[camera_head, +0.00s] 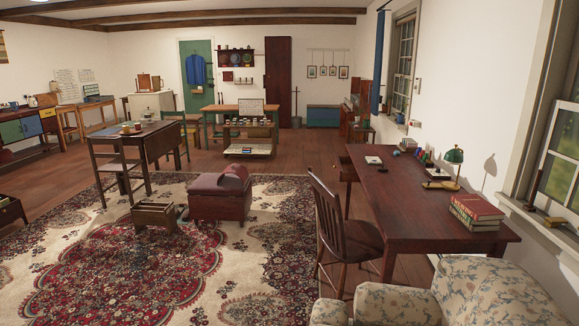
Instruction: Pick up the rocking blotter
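I cannot single out the rocking blotter for sure at this distance. The dark red wooden desk (420,203) on the right carries several small things. A small white and dark object (373,160) lies near its far left part, too small to identify. Another small pale object (438,173) lies close to the green desk lamp (454,157). Neither of my grippers is in view.
A wooden chair (345,230) stands at the desk's left side. A floral armchair (470,290) is in the right foreground. Red books (475,208) are stacked on the desk's near right part. A red footstool (217,200) and wooden box (155,215) stand on the rug.

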